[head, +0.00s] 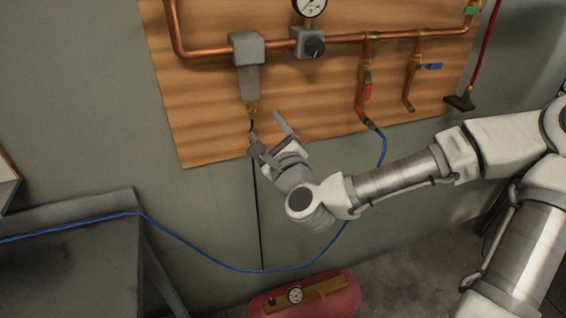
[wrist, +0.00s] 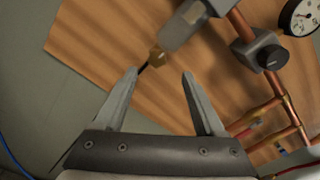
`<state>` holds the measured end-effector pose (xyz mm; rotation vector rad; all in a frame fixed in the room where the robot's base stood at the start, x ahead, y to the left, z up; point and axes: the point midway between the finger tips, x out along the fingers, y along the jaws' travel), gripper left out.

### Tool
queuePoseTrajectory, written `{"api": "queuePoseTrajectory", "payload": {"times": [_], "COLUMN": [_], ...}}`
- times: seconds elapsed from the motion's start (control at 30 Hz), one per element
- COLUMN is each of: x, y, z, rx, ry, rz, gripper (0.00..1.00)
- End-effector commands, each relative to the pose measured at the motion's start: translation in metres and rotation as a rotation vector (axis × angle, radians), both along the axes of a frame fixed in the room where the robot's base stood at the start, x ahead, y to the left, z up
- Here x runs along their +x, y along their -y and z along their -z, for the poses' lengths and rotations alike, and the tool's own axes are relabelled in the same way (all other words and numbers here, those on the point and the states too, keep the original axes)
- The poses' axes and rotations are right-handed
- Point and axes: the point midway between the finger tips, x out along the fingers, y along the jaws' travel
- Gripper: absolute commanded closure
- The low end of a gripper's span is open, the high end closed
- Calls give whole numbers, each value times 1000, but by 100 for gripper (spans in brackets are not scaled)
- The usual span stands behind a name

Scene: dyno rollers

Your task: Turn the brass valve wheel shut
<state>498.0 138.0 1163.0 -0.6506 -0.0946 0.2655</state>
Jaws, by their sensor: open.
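A small brass piece (head: 252,107) sits under the grey filter bowl (head: 249,82) on the wooden board. It also shows in the wrist view (wrist: 155,57), just beyond my fingertips and nearer the left finger. It is too small to tell clearly whether it is the valve wheel. My gripper (head: 264,125) is open and empty, just below the brass piece in the head view. In the wrist view, the fingers (wrist: 160,72) stand wide apart with bare board between them, and the brass piece appears ahead of them, not between them.
Copper pipe (head: 200,50) runs across the board (head: 190,125), with a regulator knob (head: 315,46), a gauge (head: 309,5), a red-handled valve (head: 368,90) and a blue-handled valve (head: 430,67). A thin black tube (head: 258,210) hangs below. A blue hose (head: 200,258) loops beneath. A dark bench (head: 75,260) stands left.

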Motion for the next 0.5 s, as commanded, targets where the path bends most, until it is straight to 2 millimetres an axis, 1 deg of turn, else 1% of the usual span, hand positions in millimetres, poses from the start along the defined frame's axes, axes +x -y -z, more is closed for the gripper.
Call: {"api": "queuePoseTrajectory", "payload": {"times": [0.03, 0.23, 0.5], "x": [0, -5, -16], "y": [3, 8, 9], "z": [7, 5, 6], "rx": [1, 5, 2], "ry": [4, 7, 4], "rz": [7, 12, 8], "gripper": [29, 29, 29]}}
